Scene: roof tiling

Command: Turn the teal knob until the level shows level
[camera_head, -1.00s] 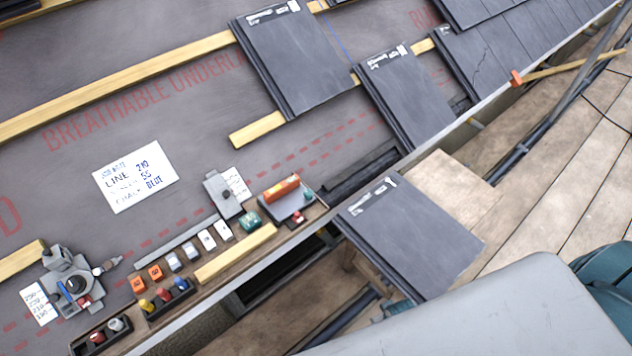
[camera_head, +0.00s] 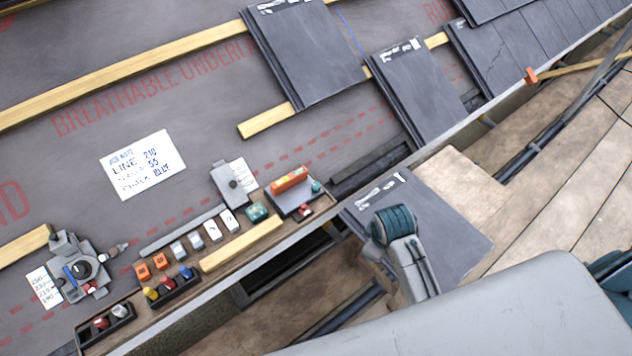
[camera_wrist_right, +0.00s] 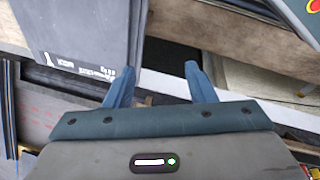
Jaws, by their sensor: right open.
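An orange level (camera_head: 289,179) lies on a small dark plate (camera_head: 288,202) near the eave edge. A teal knob (camera_head: 316,187) is at the plate's right end, and a red knob (camera_head: 305,209) is at its front. The bubble is too small to read. No gripper shows at the knob. My right gripper (camera_wrist_right: 157,80) is open and empty in the right wrist view, its two blue fingers pointing away over a gap beside a dark tile (camera_wrist_right: 80,40). The knob cannot be made out in that view. My left gripper is not in view.
A teal item (camera_head: 257,211), a wooden strip (camera_head: 241,243) and several small blocks line the ledge left of the level. A loose slate tile (camera_head: 455,228) lies to the right, partly behind my arm. A note card (camera_head: 143,165) lies on the underlay.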

